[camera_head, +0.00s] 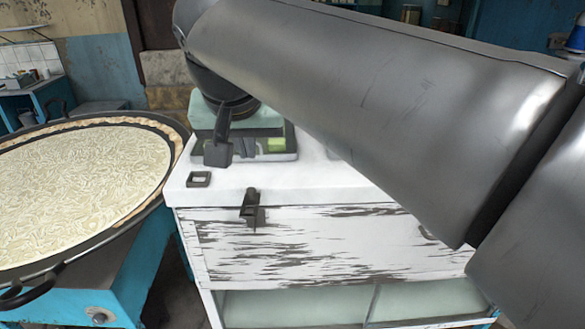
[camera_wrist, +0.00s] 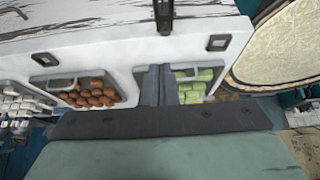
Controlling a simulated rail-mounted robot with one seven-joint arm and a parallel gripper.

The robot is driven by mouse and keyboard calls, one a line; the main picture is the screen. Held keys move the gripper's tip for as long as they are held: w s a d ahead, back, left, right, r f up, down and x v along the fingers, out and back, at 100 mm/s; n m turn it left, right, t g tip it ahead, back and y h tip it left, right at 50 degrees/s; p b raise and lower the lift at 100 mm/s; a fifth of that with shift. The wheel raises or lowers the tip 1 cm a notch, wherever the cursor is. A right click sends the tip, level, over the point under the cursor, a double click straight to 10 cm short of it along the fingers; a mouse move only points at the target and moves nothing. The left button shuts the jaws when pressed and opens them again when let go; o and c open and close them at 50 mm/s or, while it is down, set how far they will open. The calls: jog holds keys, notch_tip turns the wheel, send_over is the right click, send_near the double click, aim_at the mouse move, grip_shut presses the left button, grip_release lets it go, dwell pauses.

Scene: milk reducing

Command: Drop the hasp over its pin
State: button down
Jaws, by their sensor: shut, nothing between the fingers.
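The dark metal hasp (camera_head: 252,207) is at the upper front edge of the white cabinet (camera_head: 290,235), left of the middle. It also shows at the top of the wrist view (camera_wrist: 163,15). I cannot make out its pin or tell whether the hasp is over it. My gripper (camera_head: 217,154) is above the cabinet top, behind and slightly left of the hasp and apart from it. In the wrist view my gripper's fingers (camera_wrist: 154,82) are shut and empty, with a visible gap to the hasp.
A small square dark fitting (camera_head: 198,179) lies on the cabinet top near the left edge. Containers of brown items (camera_wrist: 95,96) and green items (camera_wrist: 193,76) are beyond the fingers in the wrist view. A large round pan (camera_head: 75,185) stands left. My arm covers the right.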

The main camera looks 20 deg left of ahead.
send_over(257, 203)
jog(key=f, duration=0.5)
jog(key=s+f, duration=0.1)
jog(key=f, duration=0.2)
jog(key=shift+d+f+p, duration=0.15)
jog(key=shift+f+p, duration=0.15)
jog(key=shift+p, duration=0.05)
jog(key=shift+s+d+f, duration=0.1)
jog(key=shift+s+f, duration=0.1)
jog(key=shift+f, duration=0.8)
jog(key=shift+s+d+f, duration=0.1)
jog(key=shift+s+f, duration=0.05)
jog(key=shift+f, duration=0.85)
jog(key=shift+f, duration=0.1)
